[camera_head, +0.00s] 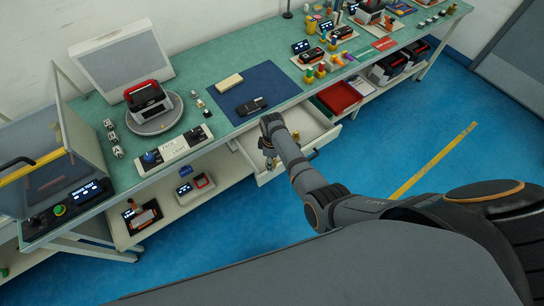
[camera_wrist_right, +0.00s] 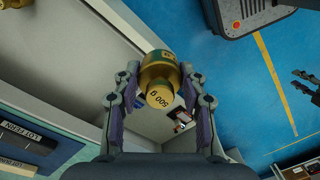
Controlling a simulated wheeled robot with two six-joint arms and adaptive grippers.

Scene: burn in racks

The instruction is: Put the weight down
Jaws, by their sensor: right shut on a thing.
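The brass weight (camera_wrist_right: 160,78), marked 500 g, is between the two fingers of my right gripper (camera_wrist_right: 160,98), which is shut on it. In the head view my right gripper (camera_head: 269,146) reaches down at the open white drawer (camera_head: 312,126), and a small brass bit of the weight (camera_head: 272,163) shows below it. I cannot tell how far the weight is from the drawer floor. Dark fingers at the right edge of the wrist view seem to be my left gripper (camera_wrist_right: 305,86); they are cut off and small. The left arm is not in the head view.
The green bench (camera_head: 215,120) stands above the drawer. A blue mat (camera_head: 258,90) on it holds a dark device (camera_head: 251,106) and a pale block (camera_head: 229,83). A round plate (camera_head: 155,122) bears a red and black unit. A red tray (camera_head: 339,97) sits right of the drawer.

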